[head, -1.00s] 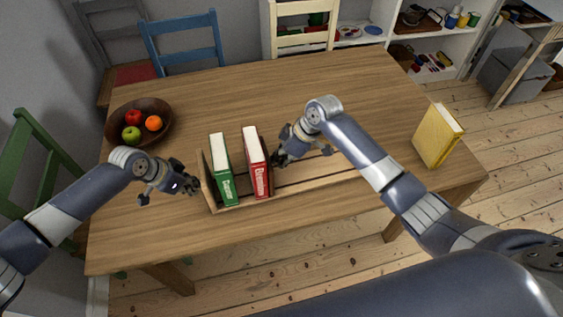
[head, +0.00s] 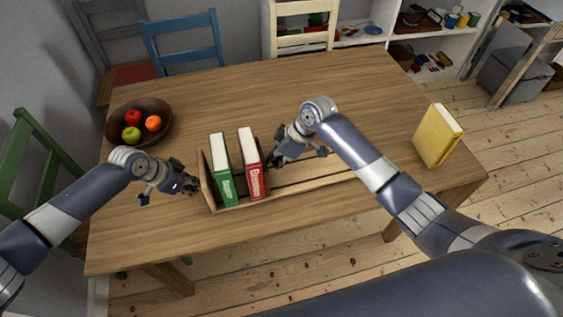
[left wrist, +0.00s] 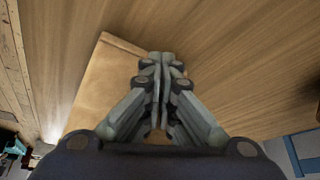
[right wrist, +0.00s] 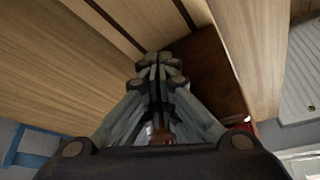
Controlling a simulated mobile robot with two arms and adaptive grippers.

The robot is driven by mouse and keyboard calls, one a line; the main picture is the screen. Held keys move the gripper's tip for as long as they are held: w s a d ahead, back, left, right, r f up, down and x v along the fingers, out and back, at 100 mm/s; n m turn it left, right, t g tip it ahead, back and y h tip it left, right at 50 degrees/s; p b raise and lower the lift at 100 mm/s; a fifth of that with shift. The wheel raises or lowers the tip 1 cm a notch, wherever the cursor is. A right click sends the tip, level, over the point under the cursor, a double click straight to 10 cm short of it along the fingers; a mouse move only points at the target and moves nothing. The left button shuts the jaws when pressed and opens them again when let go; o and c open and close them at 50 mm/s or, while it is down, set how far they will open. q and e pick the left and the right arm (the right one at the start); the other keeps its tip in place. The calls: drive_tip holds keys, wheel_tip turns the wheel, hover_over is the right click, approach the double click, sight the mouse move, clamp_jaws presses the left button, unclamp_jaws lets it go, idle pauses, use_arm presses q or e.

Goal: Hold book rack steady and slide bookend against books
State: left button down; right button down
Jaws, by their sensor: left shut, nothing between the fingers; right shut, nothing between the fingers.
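The wooden book rack (head: 318,179) lies on the table with a green book (head: 221,170) and a red book (head: 250,165) upright in it. A gap shows between the books; the green one is near the rack's left end panel. A dark brown bookend (right wrist: 205,62) is in front of my right fingertips in the right wrist view; in the head view it is mostly hidden beside the red book. My right gripper (head: 272,163) is shut and empty at the bookend's right side. My left gripper (head: 193,187) is shut and empty by the left end panel (left wrist: 103,80); contact is unclear.
A bowl (head: 112,128) of fruit stands at the table's left. A yellow book (head: 437,136) stands at the right, apart from the rack. Bare tabletop (head: 300,90) lies behind the rack. Chairs stand around the table.

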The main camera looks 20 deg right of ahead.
sight(263, 162)
use_arm(q)
drive_tip(key=shift+d, duration=0.2)
use_arm(e)
drive_tip(key=shift+a+r, duration=0.1)
drive_tip(key=shift+a, duration=1.7)
drive_tip(key=shift+s+a, duration=0.1)
drive_tip(key=shift+a, duration=1.6)
use_arm(q)
drive_tip(key=shift+d, duration=0.1)
drive_tip(key=shift+s+d+r, duration=0.1)
use_arm(e)
drive_tip(key=shift+a, duration=0.15)
